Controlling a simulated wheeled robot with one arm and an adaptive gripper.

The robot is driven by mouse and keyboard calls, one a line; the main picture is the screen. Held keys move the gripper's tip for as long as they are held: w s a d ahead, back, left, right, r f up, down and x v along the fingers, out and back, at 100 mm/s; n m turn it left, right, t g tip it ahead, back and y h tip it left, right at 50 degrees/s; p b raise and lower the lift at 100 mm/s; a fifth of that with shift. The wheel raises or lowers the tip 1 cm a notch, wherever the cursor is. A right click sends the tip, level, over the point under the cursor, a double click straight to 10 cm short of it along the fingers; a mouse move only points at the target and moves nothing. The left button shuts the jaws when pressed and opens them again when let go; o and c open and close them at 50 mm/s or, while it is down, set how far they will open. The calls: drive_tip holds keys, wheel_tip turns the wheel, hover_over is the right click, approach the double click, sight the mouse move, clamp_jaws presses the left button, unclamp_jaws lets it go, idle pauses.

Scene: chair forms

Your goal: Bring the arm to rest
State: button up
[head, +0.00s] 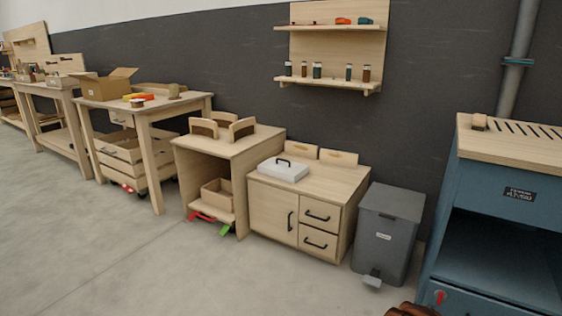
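My gripper and arm are not clearly in view in the head view, so I cannot see how the arm is held or whether the gripper is open. A wooden cabinet (272,208) with a door and two drawers stands against the dark wall. A white case (282,170) with a black handle lies on its top. To its left is an open wooden stand (246,150) with several upright curved wooden pieces on top.
A grey pedal bin (384,238) stands right of the cabinet. A blue workstation (505,200) fills the right side. Workbenches (178,106) line the left. A wall shelf (335,84) holds small bottles. A brown object (410,310) is cut off below. Floor (90,250) at lower left is clear.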

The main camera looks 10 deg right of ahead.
drive_tip(key=w+a+r+m+g+y+p, duration=0.1)
drive_tip(key=w+a+r+m+y+p, duration=0.2)
drive_tip(key=w+a+r, duration=0.5)
drive_tip(key=w+a+r+m+g+y+p, duration=0.1)
drive_tip(key=w+a+r+y+p, duration=0.3)
drive_tip(key=a+r, duration=0.65)
drive_tip(key=s+a+r+g+y+p, duration=0.35)
drive_tip(key=a+r+p, duration=0.35)
drive_tip(key=a+r, duration=1.1)
drive_tip(key=s+a+r+m+g+y+p, duration=0.15)
drive_tip(key=s+a+r+p, duration=0.25)
drive_tip(key=s+r, duration=0.5)
drive_tip(key=s+a+r+n+g+y+p, duration=0.1)
drive_tip(key=s+a+r+g+p, duration=0.2)
drive_tip(key=s+r, duration=0.55)
drive_tip(key=s+r+m+g+h+p, duration=0.1)
drive_tip(key=s+r+p, duration=0.2)
drive_tip(key=s, duration=0.8)
drive_tip(key=s+d+r+m+g+h+p, duration=0.1)
drive_tip(key=s+r+m+g+p, duration=0.1)
drive_tip(key=s+r, duration=0.6)
drive_tip(key=s+d+r+m+g+p, duration=0.1)
drive_tip(key=s+r+p, duration=0.3)
drive_tip(key=s, duration=1)
drive_tip(key=shift+s+r+m+g+h, duration=0.3)
drive_tip(key=shift+r+m+g+h, duration=0.15)
drive_tip(key=shift+r+g, duration=0.4)
